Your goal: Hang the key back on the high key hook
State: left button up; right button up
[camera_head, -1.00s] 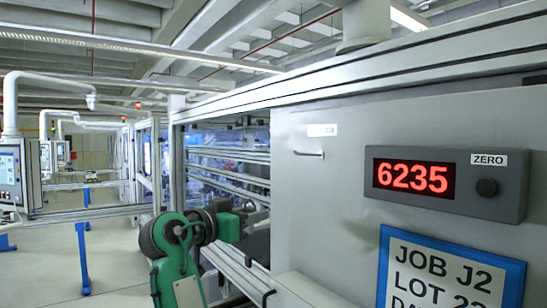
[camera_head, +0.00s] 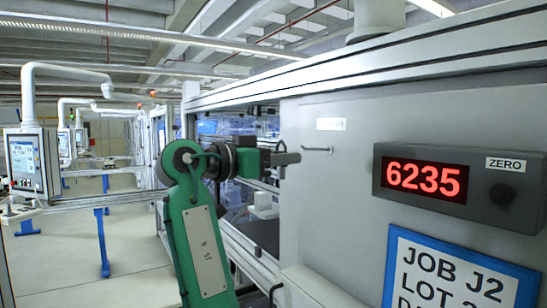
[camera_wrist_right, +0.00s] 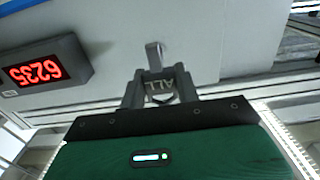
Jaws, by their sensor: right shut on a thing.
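My right gripper (camera_head: 287,158) is raised at the grey panel, just left of and a little below the hook (camera_head: 318,150), a thin dark peg under a small white label. In the right wrist view the gripper (camera_wrist_right: 160,74) is shut on the key (camera_wrist_right: 159,86), whose lettered grey part shows between the fingers. A short grey piece stands out past the fingertips; I cannot tell whether it is key or hook. The key is hardly visible in the head view. I see a gap between gripper and hook there. My left gripper is not in view.
The grey panel (camera_head: 345,215) carries a red digital display (camera_head: 426,180) with a knob, right of the hook. A blue-framed job sign (camera_head: 450,275) is below it. The open machine frame with rails (camera_head: 255,255) lies behind my arm.

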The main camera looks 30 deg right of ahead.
jog(key=d+f, duration=0.1)
jog(key=d, duration=0.6)
jog(key=shift+w, duration=0.25)
dwell(0.5)
dwell(0.4)
jog(key=shift+f+b, duration=0.1)
jog(key=shift+b, duration=0.2)
dwell(1.3)
jog(key=o, duration=1.1)
jog(key=shift+o, duration=0.4)
jog(key=o, duration=0.4)
